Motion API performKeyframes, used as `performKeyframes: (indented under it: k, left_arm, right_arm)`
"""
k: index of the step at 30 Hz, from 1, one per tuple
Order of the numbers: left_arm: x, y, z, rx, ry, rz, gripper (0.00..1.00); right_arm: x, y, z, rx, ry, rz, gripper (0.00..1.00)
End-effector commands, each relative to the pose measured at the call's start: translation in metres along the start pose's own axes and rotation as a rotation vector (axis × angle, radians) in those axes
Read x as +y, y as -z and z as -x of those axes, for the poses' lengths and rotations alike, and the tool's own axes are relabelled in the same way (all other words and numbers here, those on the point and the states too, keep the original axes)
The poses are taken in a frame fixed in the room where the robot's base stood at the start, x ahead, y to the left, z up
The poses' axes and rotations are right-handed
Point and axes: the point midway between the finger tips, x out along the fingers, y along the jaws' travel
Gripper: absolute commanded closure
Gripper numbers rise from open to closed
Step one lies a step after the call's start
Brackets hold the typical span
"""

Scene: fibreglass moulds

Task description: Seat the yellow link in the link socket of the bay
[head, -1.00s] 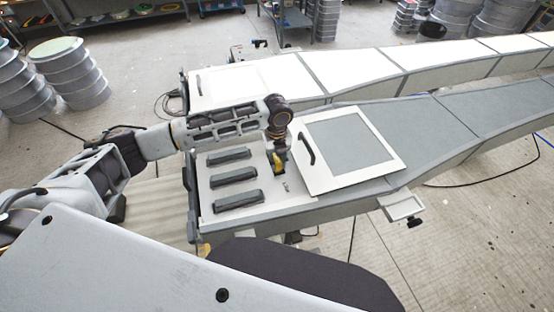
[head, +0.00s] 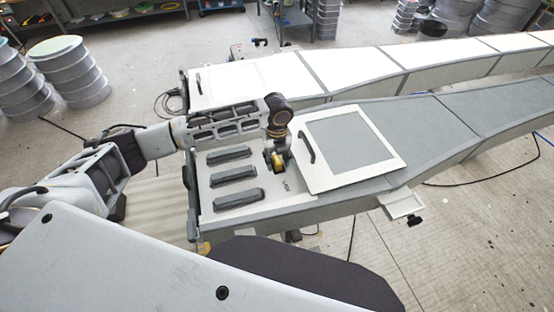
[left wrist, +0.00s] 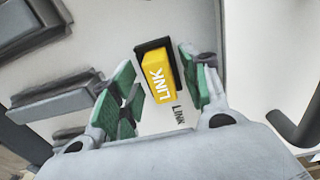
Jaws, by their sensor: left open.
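The yellow link (left wrist: 158,76), a block marked LINK, stands at the dark link socket (left wrist: 151,45) in the left wrist view. The socket's dark edge shows behind and beside it; I cannot tell how deep the link sits. My left gripper (left wrist: 158,92) is open, its green-padded fingers on either side of the link, with gaps visible. In the head view the yellow link (head: 278,162) is partly hidden by my left gripper (head: 275,160) above the white bay panel (head: 222,212). My right gripper is not in view.
Several dark grey bars (head: 236,175) lie on the panel left of the gripper. A white framed cover (head: 384,174) with a dark handle (head: 306,147) lies just to the right. A LINK label (left wrist: 179,114) is printed beside the socket. A second long mould (head: 360,68) runs behind.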

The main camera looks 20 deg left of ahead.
Motion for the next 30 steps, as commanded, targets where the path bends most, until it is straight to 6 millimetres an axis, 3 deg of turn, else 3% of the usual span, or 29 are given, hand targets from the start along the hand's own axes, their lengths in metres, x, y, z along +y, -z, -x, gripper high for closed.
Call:
performKeyframes:
  k: [8, 24, 30]
  left_arm:
    - [-0.001, -0.001, 0.026, -0.001, 0.003, 0.0, 0.54]
    - [-0.001, -0.001, 0.102, -0.001, 0.002, 0.0, 0.54]
    - [0.0, 0.0, 0.114, 0.001, 0.001, 0.0, 0.54]
  right_arm:
    - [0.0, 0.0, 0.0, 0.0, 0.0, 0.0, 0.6]
    - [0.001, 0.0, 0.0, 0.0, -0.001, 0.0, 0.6]
    - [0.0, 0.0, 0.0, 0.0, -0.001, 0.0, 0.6]
